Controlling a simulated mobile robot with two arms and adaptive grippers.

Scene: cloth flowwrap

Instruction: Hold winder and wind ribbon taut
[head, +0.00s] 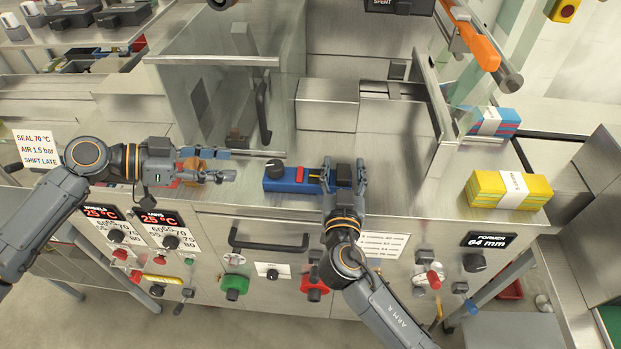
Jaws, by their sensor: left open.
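A blue block-like device (288,184), which may be the winder, lies on the steel worktop. It has a black knob, a small red part and a yellowish part at its right end. My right gripper (345,170) is at that right end, its fingers either side of a dark piece; I cannot tell whether they press on it. My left gripper (229,165) is open, left of the blue device and apart from it. A small orange-brown object (193,166) shows at the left gripper's fingers, partly hidden by them. I cannot make out a ribbon with certainty.
A glass guard (195,100) stands behind the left gripper. A steel box (327,105) stands behind the blue device. A yellow banded stack (508,190) and a blue-red stack (490,121) lie at the right. Knobs and a handle (268,240) line the front panel.

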